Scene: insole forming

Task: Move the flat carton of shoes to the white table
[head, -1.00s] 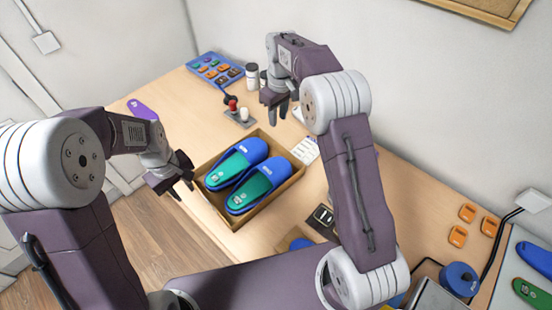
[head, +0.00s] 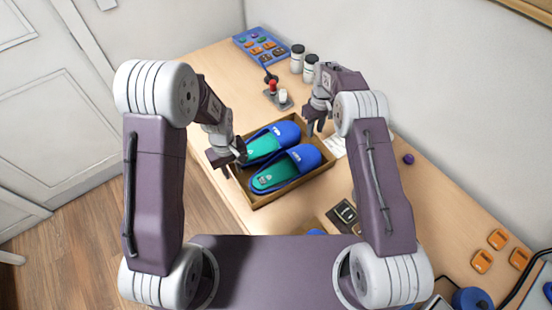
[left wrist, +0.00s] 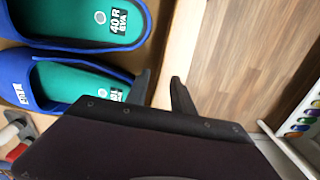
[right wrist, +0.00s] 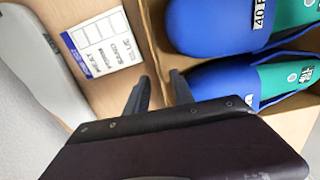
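The flat carton (head: 290,192) is an open, low brown box on the wooden table, holding two blue-and-green slippers (head: 285,168). My left gripper (head: 230,168) is at the carton's left end. In the left wrist view its fingers (left wrist: 162,88) are apart, one on each side of the carton wall (left wrist: 163,45). My right gripper (head: 318,130) is at the opposite end. In the right wrist view its fingers (right wrist: 161,90) are apart, with the carton wall (right wrist: 154,45) between them. I cannot tell whether the fingers touch the wall. I cannot identify the white table for certain.
The wooden table (head: 222,62) carries a blue tray (head: 262,46) of small parts, two jars (head: 304,63), a small stand (head: 278,98) and several orange pieces (head: 482,261). A printed card (right wrist: 101,43) lies beside the carton. Wooden floor (head: 90,225) is open at left.

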